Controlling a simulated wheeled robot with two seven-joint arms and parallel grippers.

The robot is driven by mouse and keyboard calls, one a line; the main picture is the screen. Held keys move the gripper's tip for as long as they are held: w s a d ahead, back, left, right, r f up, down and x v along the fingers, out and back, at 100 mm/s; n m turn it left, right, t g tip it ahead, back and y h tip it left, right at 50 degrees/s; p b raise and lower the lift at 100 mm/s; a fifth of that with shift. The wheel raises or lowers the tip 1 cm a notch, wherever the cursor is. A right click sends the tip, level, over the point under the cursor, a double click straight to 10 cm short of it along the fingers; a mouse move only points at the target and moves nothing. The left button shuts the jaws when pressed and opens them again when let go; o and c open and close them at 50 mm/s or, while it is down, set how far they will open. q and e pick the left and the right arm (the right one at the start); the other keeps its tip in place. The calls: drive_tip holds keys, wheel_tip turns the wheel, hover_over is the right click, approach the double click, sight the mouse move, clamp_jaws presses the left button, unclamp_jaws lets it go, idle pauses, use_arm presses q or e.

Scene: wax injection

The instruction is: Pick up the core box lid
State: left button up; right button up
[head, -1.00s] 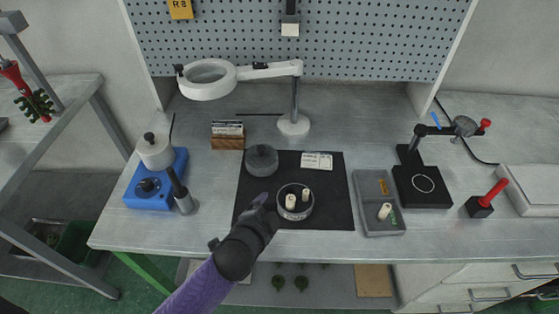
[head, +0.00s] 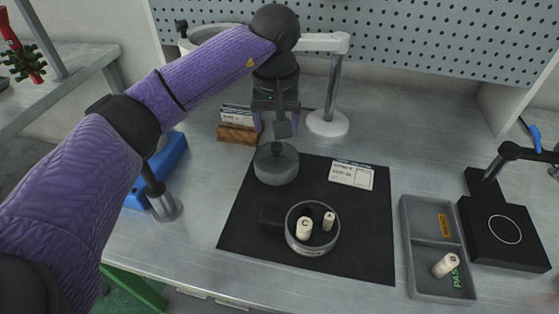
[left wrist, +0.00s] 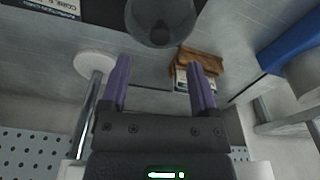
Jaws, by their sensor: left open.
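The core box lid (head: 276,166) is a round grey disc with a small dark knob, lying at the upper left of the black mat (head: 365,262). It also shows in the left wrist view (left wrist: 152,30), partly cut off at the top edge. My left gripper (head: 276,130) is open and empty, just above and behind the lid's knob, fingers pointing down. In the left wrist view its two purple fingers (left wrist: 160,84) are spread, with the lid beyond their tips. The round core box (head: 312,250) is uncovered on the mat, holding two white cores. My right gripper is not in view.
A wooden card holder (head: 238,135) stands close left of my left gripper. The magnifier lamp's base (head: 327,123) is behind to the right. A label card (head: 352,174) lies right of the lid. A grey tray (head: 407,235) holds a white piece. The mat's right part is bare.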

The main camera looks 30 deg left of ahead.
sight(276, 145)
use_arm(q)
drive_tip(key=f+b, duration=0.1)
drive_tip(key=f, duration=0.1)
drive_tip(key=f+b, duration=0.1)
drive_tip(key=f, duration=0.2)
drive_tip(key=w+f+b, duration=0.1)
drive_tip(key=f, duration=0.1)
drive_tip(key=shift+a+f, duration=0.2)
drive_tip(key=shift+a, duration=0.1)
drive_tip(key=shift+r, duration=0.2)
drive_tip(key=shift+c, duration=0.2)
clamp_jaws()
